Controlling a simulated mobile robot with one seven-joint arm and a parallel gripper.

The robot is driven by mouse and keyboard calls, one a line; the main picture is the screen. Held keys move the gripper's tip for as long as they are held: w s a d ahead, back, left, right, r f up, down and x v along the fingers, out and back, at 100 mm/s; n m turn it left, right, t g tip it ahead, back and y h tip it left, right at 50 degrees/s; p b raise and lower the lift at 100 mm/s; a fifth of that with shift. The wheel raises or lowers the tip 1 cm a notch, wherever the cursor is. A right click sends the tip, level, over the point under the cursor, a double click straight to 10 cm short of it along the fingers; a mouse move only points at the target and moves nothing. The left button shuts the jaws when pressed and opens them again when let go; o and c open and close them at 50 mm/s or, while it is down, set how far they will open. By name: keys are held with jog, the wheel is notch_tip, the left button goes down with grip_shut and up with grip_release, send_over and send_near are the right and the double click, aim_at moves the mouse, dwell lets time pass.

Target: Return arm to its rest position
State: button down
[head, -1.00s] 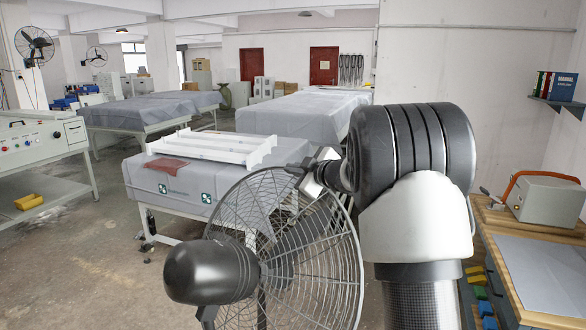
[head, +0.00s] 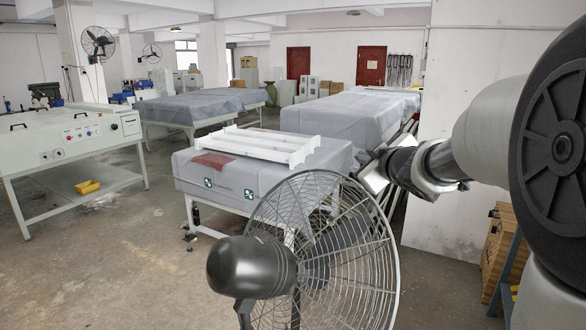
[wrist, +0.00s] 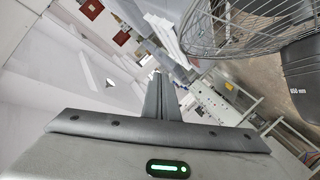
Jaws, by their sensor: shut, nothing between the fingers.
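My gripper (wrist: 158,82) shows in the wrist view, its two dark fingers shut against each other with nothing between them. The fingertips are hard to make out there. In the wrist view the fan's wire cage (wrist: 250,28) is at the upper right, apart from the fingers.
A covered table (head: 262,188) with a white frame (head: 262,146) on it stands behind the fan. A white control machine (head: 68,135) is at the left. A wooden bench (head: 497,250) is partly hidden at the right. Open floor (head: 110,255) lies at the lower left.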

jog(key=s+d+m+g+h, duration=0.15)
jog(key=s+m+h, duration=0.3)
jog(key=s, duration=0.65)
jog(key=s+a+f+m+g+y, duration=0.1)
jog(key=s+a+f+g, duration=0.1)
jog(key=s, duration=0.6)
jog(key=s+a+f+m+g+y+p, duration=0.1)
jog(key=s+a+f+g, duration=0.2)
jog(key=s+a+f, duration=0.2)
jog(key=s+a+f+m+g+y, duration=0.1)
jog(key=s+a+f+m+g, duration=0.1)
jog(key=s, duration=0.9)
notch_tip(320, 180, down, 2)
jog(key=shift+s+a+g+p, duration=0.3)
jog(key=shift+a+g, duration=0.25)
jog(key=shift+a, duration=0.1)
jog(key=shift+y, duration=0.25)
